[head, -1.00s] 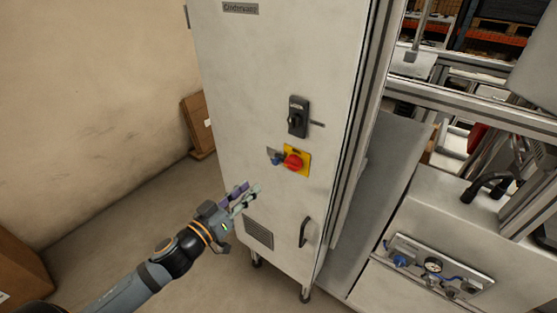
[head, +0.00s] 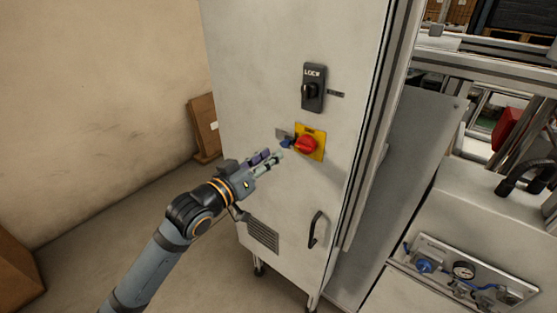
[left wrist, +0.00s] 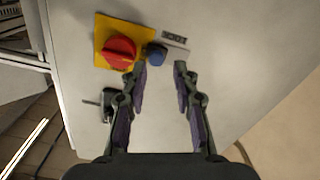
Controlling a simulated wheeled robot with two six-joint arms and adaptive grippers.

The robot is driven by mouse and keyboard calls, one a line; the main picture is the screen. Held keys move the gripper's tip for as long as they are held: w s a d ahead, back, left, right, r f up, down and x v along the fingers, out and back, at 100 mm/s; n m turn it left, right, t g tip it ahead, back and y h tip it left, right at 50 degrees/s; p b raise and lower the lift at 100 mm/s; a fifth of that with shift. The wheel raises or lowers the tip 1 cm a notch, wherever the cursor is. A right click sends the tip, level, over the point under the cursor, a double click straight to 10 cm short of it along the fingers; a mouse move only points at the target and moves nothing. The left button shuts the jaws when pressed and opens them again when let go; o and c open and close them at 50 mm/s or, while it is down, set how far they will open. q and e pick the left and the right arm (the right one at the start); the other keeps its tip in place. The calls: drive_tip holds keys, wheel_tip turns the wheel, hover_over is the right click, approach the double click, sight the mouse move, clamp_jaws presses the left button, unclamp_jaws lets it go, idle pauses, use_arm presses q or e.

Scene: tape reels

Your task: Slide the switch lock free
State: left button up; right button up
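A red rotary switch (head: 306,144) sits on a yellow plate (head: 318,154) on the cabinet door. Left of it is a small blue lock piece (head: 287,143) by a grey label plate. In the left wrist view the red switch (left wrist: 119,50) is at upper left, and the blue piece (left wrist: 156,54) lies just beyond the tip of the left-hand finger. My left gripper (head: 277,156) is open in front of the door, close to the blue piece; in the left wrist view its fingers (left wrist: 160,72) are spread with nothing between them. Contact cannot be told. My right gripper is out of view.
The tall grey cabinet (head: 250,70) carries a black switch marked LOCK (head: 313,88) above and a black handle (head: 316,229) below. A cardboard box (head: 206,128) leans by the wall. A machine with a gauge panel (head: 470,272) stands at right.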

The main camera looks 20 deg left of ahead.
sight(284, 146)
use_arm(q)
drive_tip(key=x, duration=0.3)
drive_tip(key=shift+s+d+r, duration=0.1)
drive_tip(key=shift+d+r, duration=0.05)
drive_tip(key=shift+r, duration=0.05)
drive_tip(key=shift+w+d+f, duration=0.1)
drive_tip(key=shift+w+d, duration=0.15)
drive_tip(key=shift+w, duration=0.25)
clamp_jaws()
